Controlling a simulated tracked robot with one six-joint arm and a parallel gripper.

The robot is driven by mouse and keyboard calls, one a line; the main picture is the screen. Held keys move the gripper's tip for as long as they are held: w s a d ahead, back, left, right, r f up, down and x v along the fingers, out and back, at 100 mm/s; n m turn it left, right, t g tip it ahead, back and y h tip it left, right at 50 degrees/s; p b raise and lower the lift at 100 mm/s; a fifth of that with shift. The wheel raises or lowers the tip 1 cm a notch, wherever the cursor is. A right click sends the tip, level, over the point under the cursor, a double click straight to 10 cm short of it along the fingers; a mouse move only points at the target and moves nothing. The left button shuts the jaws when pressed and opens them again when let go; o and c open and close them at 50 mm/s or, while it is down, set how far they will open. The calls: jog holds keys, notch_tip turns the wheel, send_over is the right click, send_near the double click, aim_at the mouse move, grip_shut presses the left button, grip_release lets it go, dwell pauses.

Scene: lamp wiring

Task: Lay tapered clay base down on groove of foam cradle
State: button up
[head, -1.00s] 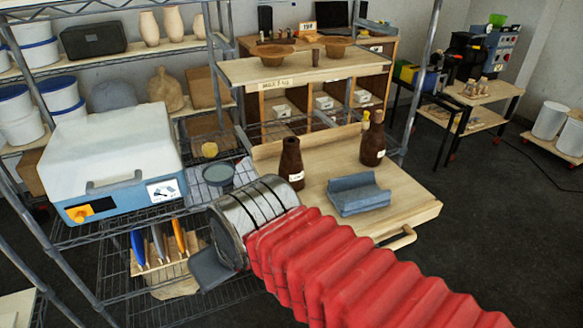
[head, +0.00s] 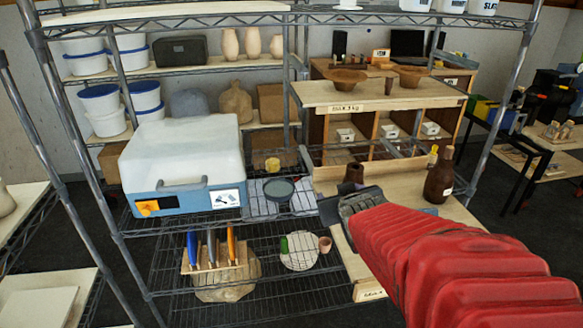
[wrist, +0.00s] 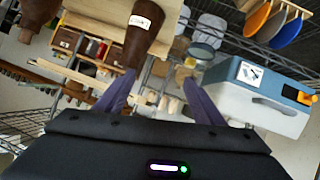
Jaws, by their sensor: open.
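A brown tapered clay piece (head: 353,172) with a white label stands on the wooden bench board; my gripper partly hides it in the head view. In the wrist view this labelled piece (wrist: 138,42) lies just beyond my left-hand fingertip. My gripper (head: 335,206) is in front of it, and in the wrist view its fingers (wrist: 160,80) are apart with nothing held between them. A second brown bottle-like piece (head: 440,176) stands farther right. The blue-grey foam cradle (head: 430,211) is almost wholly hidden behind my arm; its groove cannot be seen.
A white and blue box (head: 185,165) sits on the wire shelf to the left. A rack of coloured tools (head: 212,252) is below it. A raised wooden shelf (head: 375,94) with bowls stands behind the bench board. A metal post (head: 510,90) rises at right.

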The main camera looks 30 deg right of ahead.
jog(key=d+f+t, duration=0.2)
jog(key=d, duration=0.5)
jog(key=t+y, duration=0.2)
jog(key=t, duration=0.3)
send_near(360, 174)
jog(key=s, duration=0.3)
jog(key=shift+a+r, duration=0.1)
jog(key=shift+r, duration=0.05)
jog(key=shift+w+d, duration=0.25)
jog(key=shift+w, duration=1.2)
jog(key=shift+w+d, duration=0.25)
jog(key=shift+w, duration=1.15)
jog(key=shift+w+d, duration=0.25)
jog(key=shift+w, duration=1.2)
jog(key=shift+w, duration=0.1)
jog(key=shift+w+d, duration=0.2)
jog(key=shift+w, duration=1.05)
jog(key=shift+w+d, duration=0.25)
jog(key=shift+w, duration=1)
jog(key=shift+c, duration=0.5)
